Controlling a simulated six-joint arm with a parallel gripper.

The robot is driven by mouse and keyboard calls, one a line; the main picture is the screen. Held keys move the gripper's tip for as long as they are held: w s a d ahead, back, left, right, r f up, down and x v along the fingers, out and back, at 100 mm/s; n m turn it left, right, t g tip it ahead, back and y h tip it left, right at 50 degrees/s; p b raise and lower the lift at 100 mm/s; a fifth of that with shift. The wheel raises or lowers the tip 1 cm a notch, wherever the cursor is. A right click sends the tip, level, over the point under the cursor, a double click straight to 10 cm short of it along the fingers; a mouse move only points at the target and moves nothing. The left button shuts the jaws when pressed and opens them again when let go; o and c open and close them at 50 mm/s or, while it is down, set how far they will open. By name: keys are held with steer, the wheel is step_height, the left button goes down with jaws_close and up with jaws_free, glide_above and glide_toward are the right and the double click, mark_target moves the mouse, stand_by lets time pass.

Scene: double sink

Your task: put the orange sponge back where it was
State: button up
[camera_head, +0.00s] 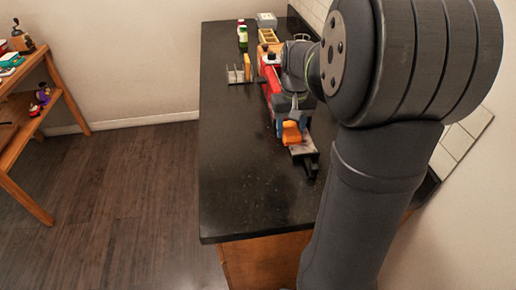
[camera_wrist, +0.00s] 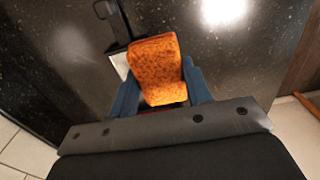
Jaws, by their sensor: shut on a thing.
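The orange sponge (camera_wrist: 157,68) is in the wrist view, between the two blue fingers of my gripper (camera_wrist: 160,90). My gripper is shut on it, with one finger against each side. In the head view the sponge (camera_head: 291,133) shows at the end of my gripper (camera_head: 292,122), over the dark counter (camera_head: 240,170). A pale, flat piece with a black end (camera_head: 304,150) lies just beyond or under the sponge; the sponge partly hides it. I cannot tell whether the sponge touches it.
A red thing (camera_head: 270,82) lies beside my arm. The counter's near left part is clear. A wooden shelf (camera_head: 62,98) stands at left.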

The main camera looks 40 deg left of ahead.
glide_above(256, 153)
step_height(256, 153, down, 6)
steer(key=shift+f, duration=2.1)
steer(key=shift+f, duration=0.1)
steer(key=o, duration=1)
steer(key=shift+c, duration=0.2)
step_height(256, 153, up, 12)
